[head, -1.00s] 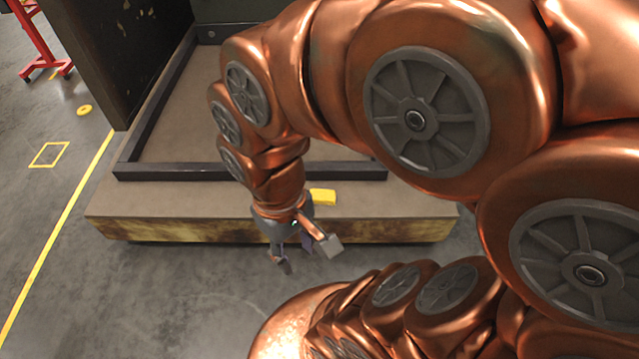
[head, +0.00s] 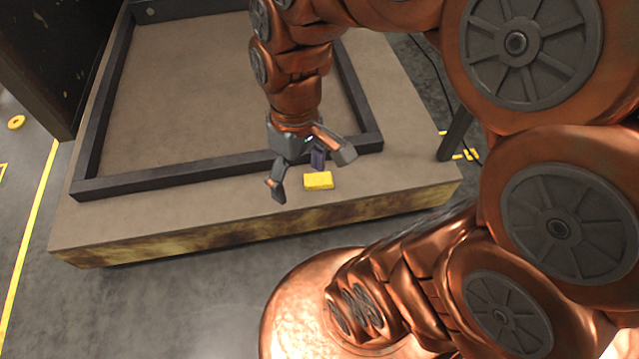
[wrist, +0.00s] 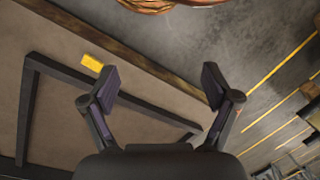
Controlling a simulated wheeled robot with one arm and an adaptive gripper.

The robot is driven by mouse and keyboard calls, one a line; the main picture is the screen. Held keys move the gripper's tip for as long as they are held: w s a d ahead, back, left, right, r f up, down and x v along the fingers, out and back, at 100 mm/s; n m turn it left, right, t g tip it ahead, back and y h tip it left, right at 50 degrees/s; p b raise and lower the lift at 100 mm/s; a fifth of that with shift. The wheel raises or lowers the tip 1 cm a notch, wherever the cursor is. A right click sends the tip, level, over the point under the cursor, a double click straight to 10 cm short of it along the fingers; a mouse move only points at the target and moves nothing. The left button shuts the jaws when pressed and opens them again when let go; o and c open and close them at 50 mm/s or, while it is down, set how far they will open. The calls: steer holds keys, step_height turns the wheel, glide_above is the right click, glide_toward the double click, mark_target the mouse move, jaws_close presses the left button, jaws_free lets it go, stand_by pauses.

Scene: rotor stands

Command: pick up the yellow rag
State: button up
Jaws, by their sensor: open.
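The yellow rag (head: 318,181) is a small folded block lying flat on the front ledge of the low platform, just outside its dark frame. The height of the fingers above the ledge is hard to tell.
The low platform (head: 190,228) has a tan top and worn yellow front edge. A raised dark frame (head: 180,178) runs around its inner area. A dark upright panel (head: 50,60) stands at the left.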

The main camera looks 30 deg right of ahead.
steer(key=shift+o, duration=0.2)
steer(key=w+d+f+n+y+b, duration=0.1)
steer(key=w+d+f+n+b, duration=0.1)
steer(key=w+f+b, duration=0.7)
steer(key=w+f+n, duration=0.1)
steer(key=w+f, duration=0.2)
steer(key=f, duration=0.1)
steer(key=shift+w+d+n+t+y, duration=0.15)
steer(key=shift+w+n+t+y, duration=0.25)
steer(key=n+t+y+b, duration=0.1)
steer(key=n+t+b, duration=0.3)
steer(key=b, duration=1.7)
glide_toward(319, 179)
steer(key=shift+w+a+f+n+g, duration=0.25)
steer(key=shift+w+f+n+g, duration=0.3)
steer(key=shift+f+n, duration=0.2)
steer(key=shift+f, duration=0.3)
steer(key=b+x, duration=0.3)
steer(key=x, duration=0.4)
steer(key=shift+w+f, duration=0.1)
steer(key=shift+c, duration=0.3)
steer(key=c, duration=1.2)
